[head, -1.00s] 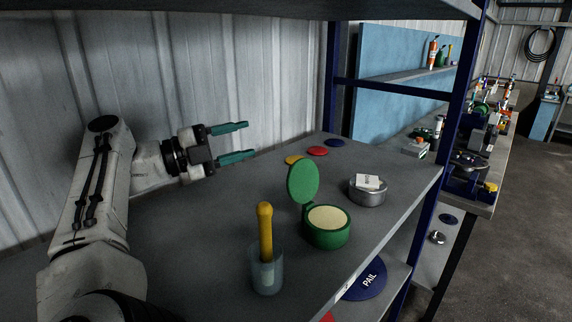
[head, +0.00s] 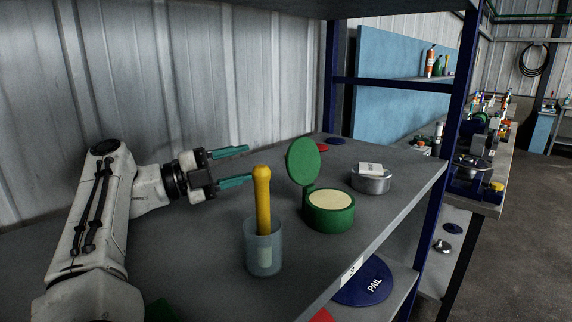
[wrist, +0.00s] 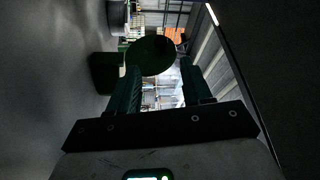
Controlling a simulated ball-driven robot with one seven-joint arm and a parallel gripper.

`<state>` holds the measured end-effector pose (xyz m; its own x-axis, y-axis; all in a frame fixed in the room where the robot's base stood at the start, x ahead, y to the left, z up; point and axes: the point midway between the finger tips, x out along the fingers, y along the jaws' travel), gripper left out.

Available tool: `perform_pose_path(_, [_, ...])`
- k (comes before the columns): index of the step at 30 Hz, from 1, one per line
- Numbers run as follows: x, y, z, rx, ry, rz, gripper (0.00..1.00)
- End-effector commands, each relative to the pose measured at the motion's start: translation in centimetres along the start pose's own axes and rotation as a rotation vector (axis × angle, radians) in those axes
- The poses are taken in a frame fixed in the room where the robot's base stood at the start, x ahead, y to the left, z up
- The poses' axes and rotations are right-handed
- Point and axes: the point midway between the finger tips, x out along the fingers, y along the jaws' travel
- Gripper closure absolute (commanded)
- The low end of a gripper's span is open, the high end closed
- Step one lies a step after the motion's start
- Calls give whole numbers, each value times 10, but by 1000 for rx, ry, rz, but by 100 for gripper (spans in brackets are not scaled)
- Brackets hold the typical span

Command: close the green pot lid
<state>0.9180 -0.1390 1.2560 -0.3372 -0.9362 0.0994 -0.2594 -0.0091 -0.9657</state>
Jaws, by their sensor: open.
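The green pot (head: 328,218) stands on the grey shelf, with pale contents showing inside. Its round green lid (head: 304,161) is hinged at the pot's left side and stands upright, open. In the wrist view the dark lid (wrist: 151,56) shows beyond and between my fingers, with the pot (wrist: 104,73) to its left. My gripper (head: 240,167) has two green fingers, apart and empty. In the head view it is left of the lid, above the shelf, pointing right towards it, with a gap between them.
A clear cup (head: 264,252) with a yellow-handled tool (head: 262,200) stands in front, left of the pot. A grey metal tin (head: 371,183) with a white label is to the right. Red (head: 321,148) and blue (head: 336,141) discs lie behind. The shelf's front edge (head: 385,232) runs close by the pot.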

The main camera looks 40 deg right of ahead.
Motion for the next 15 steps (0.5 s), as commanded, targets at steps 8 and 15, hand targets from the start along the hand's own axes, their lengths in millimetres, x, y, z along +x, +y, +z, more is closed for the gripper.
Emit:
perform_pose_path(8, [36,-4,-2,0,4,2,51])
perform_pose_path(15, [79,-3,-2,-1,3,1,51])
